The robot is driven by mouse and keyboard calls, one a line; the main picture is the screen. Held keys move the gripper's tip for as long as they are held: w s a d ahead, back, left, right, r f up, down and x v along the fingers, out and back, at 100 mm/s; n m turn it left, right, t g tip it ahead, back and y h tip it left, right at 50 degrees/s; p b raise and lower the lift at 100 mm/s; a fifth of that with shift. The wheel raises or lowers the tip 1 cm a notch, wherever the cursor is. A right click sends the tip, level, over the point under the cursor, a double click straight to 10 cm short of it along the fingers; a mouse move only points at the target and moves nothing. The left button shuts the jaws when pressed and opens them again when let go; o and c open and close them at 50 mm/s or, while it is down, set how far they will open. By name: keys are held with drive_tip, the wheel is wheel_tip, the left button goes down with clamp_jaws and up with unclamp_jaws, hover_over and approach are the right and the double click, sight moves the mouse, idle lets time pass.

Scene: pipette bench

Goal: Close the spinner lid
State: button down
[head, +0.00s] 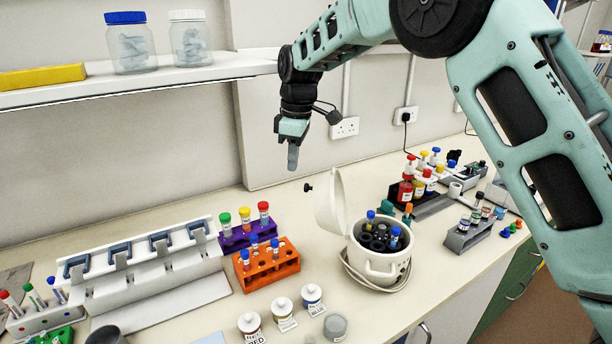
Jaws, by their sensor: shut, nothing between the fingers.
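The spinner (380,262) is a white round pot on the bench, with a dark rotor inside holding a few capped tubes. Its white lid (330,202) stands open, tilted up at the left-back side of the pot. My gripper (292,160) hangs above and to the left of the lid, pointing down, with its fingers together and nothing held. It is apart from the lid, with clear air between them.
An orange rack (267,268) and a purple rack (246,237) with capped tubes stand left of the spinner. Small labelled pots (312,296) stand in front. A grey tube rack (468,235) is to the right. A shelf (150,80) juts from the wall at upper left.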

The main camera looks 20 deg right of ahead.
sight(324, 202)
wheel_tip(324, 202, down, 9)
drive_tip(key=s+d+p, duration=0.1)
drive_tip(key=d+p, duration=0.1)
drive_tip(key=p, duration=0.4)
drive_tip(key=shift+d, duration=0.4)
